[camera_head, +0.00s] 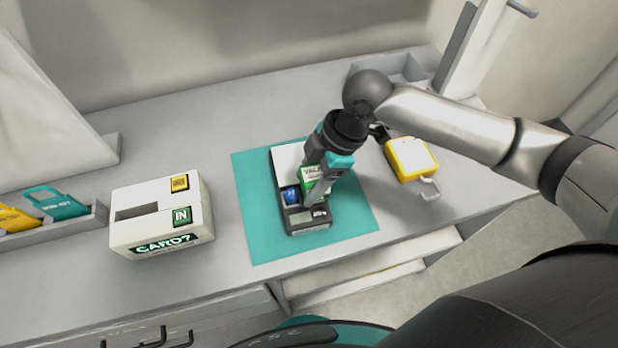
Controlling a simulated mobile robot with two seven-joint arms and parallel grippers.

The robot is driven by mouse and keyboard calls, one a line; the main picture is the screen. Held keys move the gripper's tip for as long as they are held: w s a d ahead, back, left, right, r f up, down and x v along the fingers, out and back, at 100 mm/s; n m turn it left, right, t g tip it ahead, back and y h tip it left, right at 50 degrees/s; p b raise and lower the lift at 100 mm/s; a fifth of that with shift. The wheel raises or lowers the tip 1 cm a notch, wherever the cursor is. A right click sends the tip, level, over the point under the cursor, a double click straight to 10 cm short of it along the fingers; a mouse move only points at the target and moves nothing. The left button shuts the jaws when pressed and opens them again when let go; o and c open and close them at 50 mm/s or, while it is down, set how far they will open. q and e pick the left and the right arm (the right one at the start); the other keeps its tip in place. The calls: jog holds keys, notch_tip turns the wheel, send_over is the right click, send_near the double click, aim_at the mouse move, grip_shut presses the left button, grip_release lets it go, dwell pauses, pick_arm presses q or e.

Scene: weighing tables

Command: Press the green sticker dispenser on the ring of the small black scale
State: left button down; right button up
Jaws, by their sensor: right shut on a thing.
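The small black scale (294,226) rests on a teal mat (258,240). Its pale top (287,155) shows behind my gripper, and its small display (320,214) shows at the front. The green sticker dispenser (309,177), with white lettering, is over the scale's middle. My right gripper (318,190) points down there, shut on the dispenser. The gripper hides part of the dispenser and the scale's right side. I cannot tell whether the dispenser touches the scale, and no ring shows clearly. My left gripper is out of view.
A blue marked piece (290,195) is on the scale, left of the dispenser. A white card box (133,232) stands left of the mat. Teal (60,203) and yellow (14,219) tags sit in a tray at far left.

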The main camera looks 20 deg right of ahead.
jog(key=shift+s+f+p, duration=0.1)
jog(key=shift+p, duration=0.25)
dwell(1.1)
notch_tip(320, 180, up, 7)
jog(key=p, duration=0.8)
dwell(0.6)
